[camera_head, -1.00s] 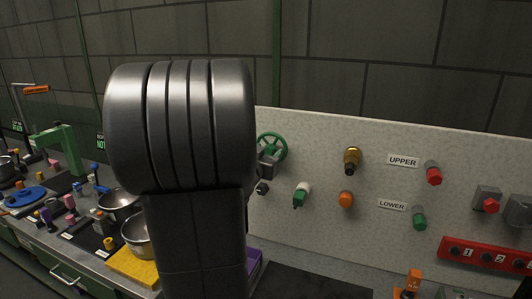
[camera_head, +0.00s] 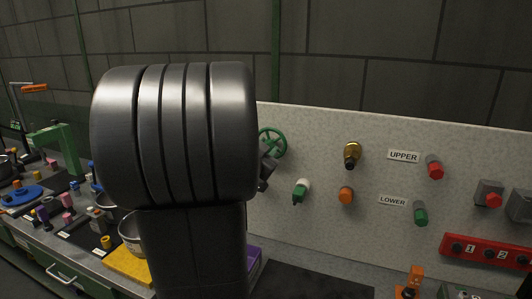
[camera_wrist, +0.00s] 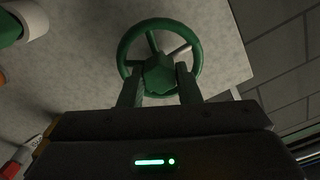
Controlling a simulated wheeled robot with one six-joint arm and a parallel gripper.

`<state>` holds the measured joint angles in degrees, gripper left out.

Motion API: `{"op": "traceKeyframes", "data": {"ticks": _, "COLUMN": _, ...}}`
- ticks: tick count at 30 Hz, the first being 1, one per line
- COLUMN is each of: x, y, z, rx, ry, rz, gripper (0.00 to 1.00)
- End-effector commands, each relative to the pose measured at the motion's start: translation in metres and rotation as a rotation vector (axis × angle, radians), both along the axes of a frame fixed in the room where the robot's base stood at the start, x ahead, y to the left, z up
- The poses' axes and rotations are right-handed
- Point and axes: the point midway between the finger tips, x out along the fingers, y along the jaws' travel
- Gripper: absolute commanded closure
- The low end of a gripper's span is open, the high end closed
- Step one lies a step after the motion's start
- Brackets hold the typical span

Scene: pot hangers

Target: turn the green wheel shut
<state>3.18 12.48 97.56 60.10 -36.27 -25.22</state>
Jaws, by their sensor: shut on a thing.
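The green wheel (camera_head: 282,136) is mounted on the light grey panel, just right of my dark arm in the head view. In the wrist view the wheel (camera_wrist: 123,55) shows as a full round rim with spokes and a faceted hub (camera_wrist: 160,74). One spoke looks pale. My gripper (camera_wrist: 159,72) is shut on the wheel, with one finger on each side of the hub. In the head view my gripper (camera_head: 268,163) shows only in part at the wheel's lower edge. My arm hides the rest of it.
The panel (camera_head: 320,130) also carries a brass fitting (camera_head: 351,153), an orange knob (camera_head: 346,195), a green and white knob (camera_head: 301,190) and UPPER and LOWER labels. A red numbered strip (camera_head: 490,253) is lower right. Pots and small items crowd the bench at left.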

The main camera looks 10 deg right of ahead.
Motion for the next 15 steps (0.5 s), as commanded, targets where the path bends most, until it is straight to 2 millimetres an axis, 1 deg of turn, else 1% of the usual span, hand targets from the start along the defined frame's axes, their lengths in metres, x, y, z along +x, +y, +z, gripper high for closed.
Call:
{"op": "traceKeyframes", "data": {"ticks": 10, "x": -0.0003, "y": -0.0001, "z": -0.0001, "rx": 0.025, "ry": -0.015, "rz": 0.0, "gripper": 0.93}}
{"op": "traceKeyframes", "data": {"ticks": 11, "x": -0.0003, "y": -0.0001, "z": -0.0001, "rx": 0.025, "ry": -0.015, "rz": 0.0, "gripper": 0.68}}
{"op": "traceKeyframes", "data": {"ticks": 12, "x": -0.0003, "y": -0.0001, "z": -0.0001, "rx": 0.024, "ry": -0.015, "rz": 0.0, "gripper": 0.6}}
{"op": "traceKeyframes", "data": {"ticks": 14, "x": -0.0002, "y": -0.0002, "z": -0.0001, "rx": 0.024, "ry": -0.015, "rz": 0.0, "gripper": 0.48}}
{"op": "traceKeyframes", "data": {"ticks": 15, "x": -0.0003, "y": -0.0001, "z": -0.0001, "rx": 0.024, "ry": -0.015, "rz": 0.0, "gripper": 0.48}}
